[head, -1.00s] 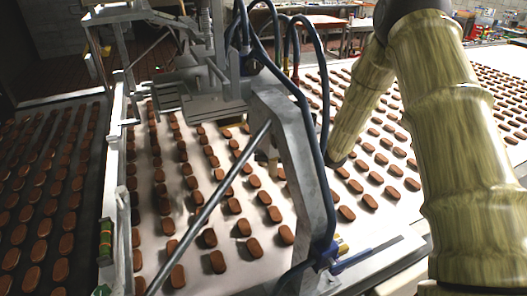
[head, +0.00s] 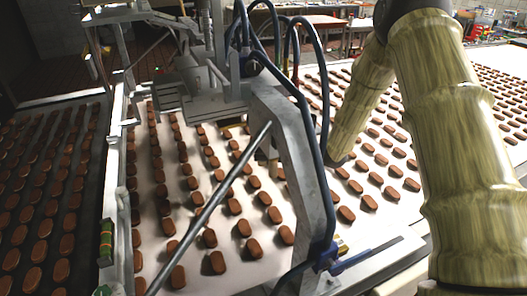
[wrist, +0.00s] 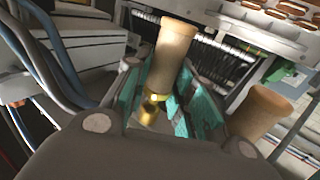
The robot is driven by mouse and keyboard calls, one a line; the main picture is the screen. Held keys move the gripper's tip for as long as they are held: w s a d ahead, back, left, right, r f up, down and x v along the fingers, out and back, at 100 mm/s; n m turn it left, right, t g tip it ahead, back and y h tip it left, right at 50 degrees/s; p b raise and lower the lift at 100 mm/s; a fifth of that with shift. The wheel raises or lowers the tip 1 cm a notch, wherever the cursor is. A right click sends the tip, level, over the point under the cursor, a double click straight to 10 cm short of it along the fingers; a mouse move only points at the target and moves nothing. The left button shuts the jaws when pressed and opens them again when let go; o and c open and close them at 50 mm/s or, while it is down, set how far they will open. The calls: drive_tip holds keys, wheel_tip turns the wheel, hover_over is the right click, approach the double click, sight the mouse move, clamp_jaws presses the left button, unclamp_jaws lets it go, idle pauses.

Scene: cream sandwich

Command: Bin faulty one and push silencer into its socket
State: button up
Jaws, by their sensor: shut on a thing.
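In the wrist view, a tan cylindrical silencer (wrist: 172,55) with a brass lower end (wrist: 150,108) stands between the teal pads of my gripper (wrist: 157,98). The jaws are shut on it. A second tan cylinder (wrist: 260,108) of similar look is outside the jaws, just right of the right finger, its lower part hidden. I cannot tell which is faulty. In the head view, my arm reaches down behind the grey machine frame, so my gripper is hidden there. No socket or bin can be made out clearly.
A slanted grey frame (head: 300,150) with blue hoses (head: 318,130) and a metal rod (head: 210,208) crosses the white conveyor (head: 150,190), which carries rows of brown bars. A dark conveyor (head: 20,240) lies at the left. In the wrist view, hoses (wrist: 60,45) crowd the left side.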

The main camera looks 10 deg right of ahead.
drive_tip(key=shift+r+p, duration=0.6)
drive_tip(key=shift+r, duration=0.55)
drive_tip(key=o, duration=0.9)
drive_tip(key=shift+o, duration=0.2)
drive_tip(key=shift+d, duration=0.1)
drive_tip(key=v, duration=1.2)
